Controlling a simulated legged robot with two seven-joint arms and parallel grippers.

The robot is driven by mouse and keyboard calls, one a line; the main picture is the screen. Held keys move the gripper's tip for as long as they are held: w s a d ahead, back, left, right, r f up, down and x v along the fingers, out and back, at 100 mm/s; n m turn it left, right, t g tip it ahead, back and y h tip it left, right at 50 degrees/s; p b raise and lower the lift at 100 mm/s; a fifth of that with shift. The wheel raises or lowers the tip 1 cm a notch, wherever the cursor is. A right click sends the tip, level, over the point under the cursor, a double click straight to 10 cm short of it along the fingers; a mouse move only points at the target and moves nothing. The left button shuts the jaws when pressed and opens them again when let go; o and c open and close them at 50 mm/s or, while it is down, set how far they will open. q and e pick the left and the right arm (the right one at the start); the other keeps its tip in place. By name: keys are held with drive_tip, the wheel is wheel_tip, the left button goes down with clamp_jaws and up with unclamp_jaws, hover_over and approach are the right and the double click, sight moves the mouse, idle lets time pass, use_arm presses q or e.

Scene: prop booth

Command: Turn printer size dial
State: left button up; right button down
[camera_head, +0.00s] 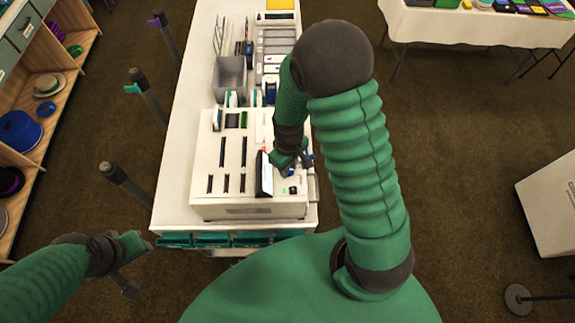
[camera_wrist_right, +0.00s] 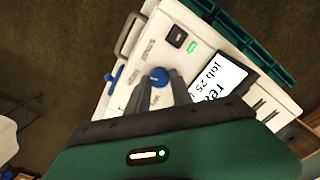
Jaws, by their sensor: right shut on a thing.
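The printer (camera_head: 248,205) is a white box on the near end of the long table. In the right wrist view its panel (camera_wrist_right: 150,45) carries a round blue dial (camera_wrist_right: 159,77) with small printed labels beside it. My right gripper (camera_wrist_right: 160,84) is shut on the blue dial, with a grey finger on each side of it. In the head view my right gripper (camera_head: 303,160) is over the printer's right side, and the arm partly hides it. My left gripper (camera_head: 132,265) hangs left of the table's near end, away from the printer; its finger opening is unclear.
A tilted screen (camera_wrist_right: 222,80) reading "job 25" stands close to the dial, beside a green light (camera_wrist_right: 192,47) and a black switch (camera_wrist_right: 175,35). A blue knob (camera_wrist_right: 112,73) is nearby. Posts (camera_head: 125,185) stand left of the table (camera_head: 180,180).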

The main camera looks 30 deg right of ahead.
sight(289, 170)
drive_tip(key=shift+s, duration=0.25)
drive_tip(key=c, duration=1.3)
unclamp_jaws()
drive_tip(key=shift+o, duration=0.9)
drive_tip(key=shift+d, duration=0.1)
drive_tip(key=shift+w+r, duration=0.1)
drive_tip(key=shift+r, duration=0.05)
wheel_tip(289, 170, up, 16)
drive_tip(key=b, duration=0.2)
drive_tip(key=shift+r, duration=0.2)
